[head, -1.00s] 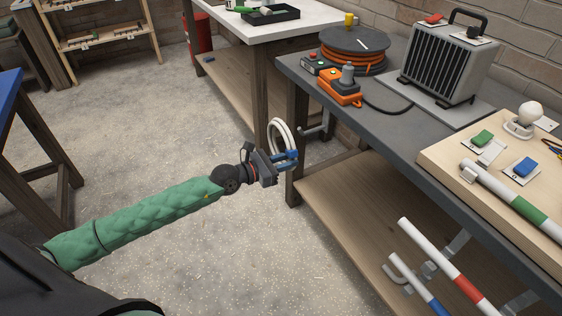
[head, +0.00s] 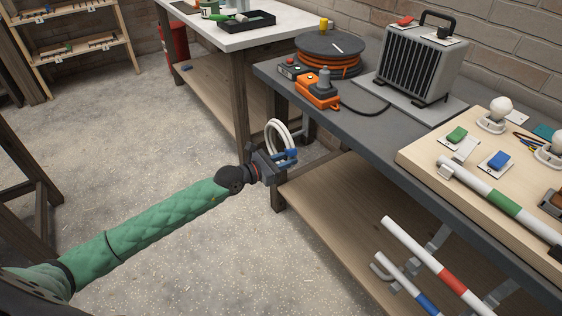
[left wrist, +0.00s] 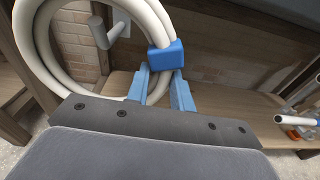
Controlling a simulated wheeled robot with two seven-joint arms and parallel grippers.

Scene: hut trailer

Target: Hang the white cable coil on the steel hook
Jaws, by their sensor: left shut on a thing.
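The white cable coil (head: 269,134) hangs upright in my left gripper (head: 287,157), beside the corner of the grey workbench. In the left wrist view the coil (left wrist: 37,45) shows as large white loops with a blue block (left wrist: 165,57) on them. The steel hook (left wrist: 112,30) shows within the ring's outline in the left wrist view. I cannot tell whether it passes through the ring. My right gripper is not in view.
The grey workbench (head: 365,125) carries a cable reel (head: 330,55), an orange box (head: 317,92) and a heater (head: 420,65). A wooden shelf (head: 330,205) lies below it. Striped tubes (head: 440,270) stick out at lower right. The floor left of the bench is clear.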

